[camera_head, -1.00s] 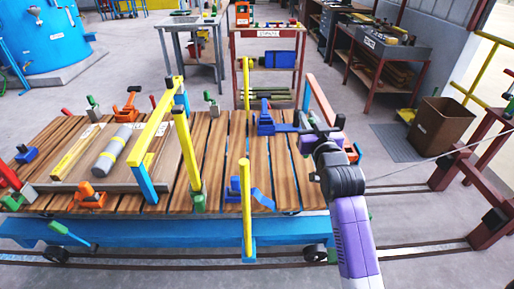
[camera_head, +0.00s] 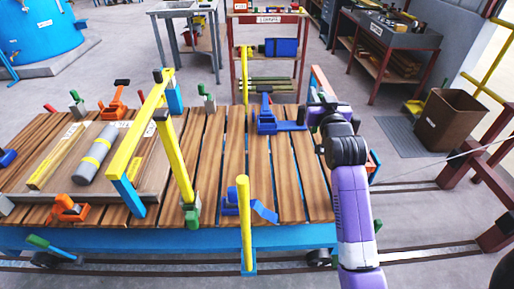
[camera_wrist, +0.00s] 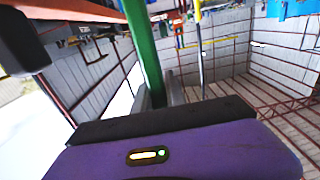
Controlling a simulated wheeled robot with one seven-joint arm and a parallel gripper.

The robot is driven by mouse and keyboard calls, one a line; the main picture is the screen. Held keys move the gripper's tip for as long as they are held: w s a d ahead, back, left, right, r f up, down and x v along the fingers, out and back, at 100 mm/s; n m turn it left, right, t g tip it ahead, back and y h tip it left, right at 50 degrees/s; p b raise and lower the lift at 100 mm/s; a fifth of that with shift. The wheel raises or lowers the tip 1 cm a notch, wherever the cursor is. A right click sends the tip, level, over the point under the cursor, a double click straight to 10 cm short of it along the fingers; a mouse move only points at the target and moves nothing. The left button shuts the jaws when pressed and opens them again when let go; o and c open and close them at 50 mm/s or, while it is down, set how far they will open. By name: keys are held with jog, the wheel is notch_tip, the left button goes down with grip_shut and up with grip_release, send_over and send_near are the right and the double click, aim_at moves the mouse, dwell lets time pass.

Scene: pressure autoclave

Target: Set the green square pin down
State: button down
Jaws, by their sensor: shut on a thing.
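The green square pin (camera_wrist: 143,50) shows in the wrist view as a long straight bar rising from between the jaws of my gripper (camera_wrist: 165,95). My gripper is shut on it, and the grip itself is partly hidden by the dark edge of the purple wrist housing. In the head view my gripper (camera_head: 322,112) is over the right end of the slatted wooden cart, mostly hidden by my purple arm. I cannot make out the pin there, nor whether it touches anything.
The cart's slatted deck (camera_head: 209,150) bears a yellow and blue frame (camera_head: 140,145), a grey cylinder (camera_head: 97,155), blue clamps (camera_head: 270,122) and orange clamps (camera_head: 68,209). Bare slats lie in the middle. A brown bin (camera_head: 448,120) and shelved benches stand beyond.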

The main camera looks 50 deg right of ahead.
notch_tip(320, 180, down, 23)
jog(key=b, duration=0.6)
jog(key=shift+w+d, duration=0.3)
jog(key=shift+f, duration=0.15)
jog(key=c, duration=1.4)
grip_release()
jog(key=shift+o, duration=0.2)
